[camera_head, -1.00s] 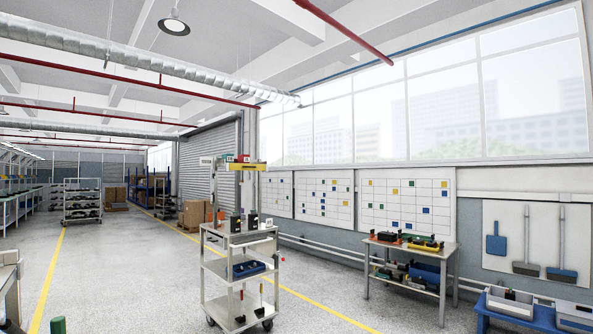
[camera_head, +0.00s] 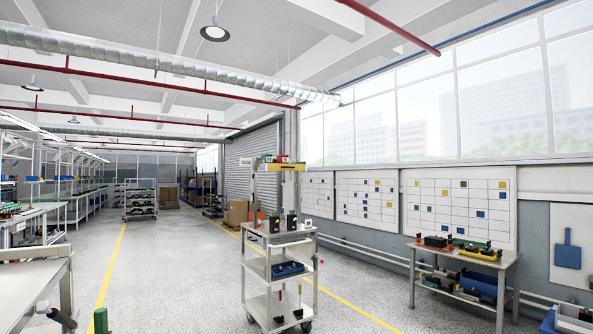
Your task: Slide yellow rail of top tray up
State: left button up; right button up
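A wheeled trolley with several shelves stands right of centre in the head view. Its top tray (camera_head: 278,236) is a pale metal shelf with small black items on it. A yellow rail (camera_head: 277,167) runs level across the upright posts, well above the top tray. Small red and green items rest just over the rail. The trolley is some way off across the floor.
A work table (camera_head: 463,253) with black, green and yellow parts stands right of the trolley against the wall. Grey benches (camera_head: 34,279) line the left side. A green post-like thing (camera_head: 101,321) shows at the lower left edge. The floor between is clear, with yellow lines.

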aim_at(272, 166)
jog(key=i+l, duration=0.75)
jog(key=i+u, duration=0.2)
jog(key=i, duration=0.45)
jog(key=i+u, duration=0.25)
jog(key=i, duration=0.35)
jog(key=i+l+u, duration=0.2)
jog(key=i, duration=0.4)
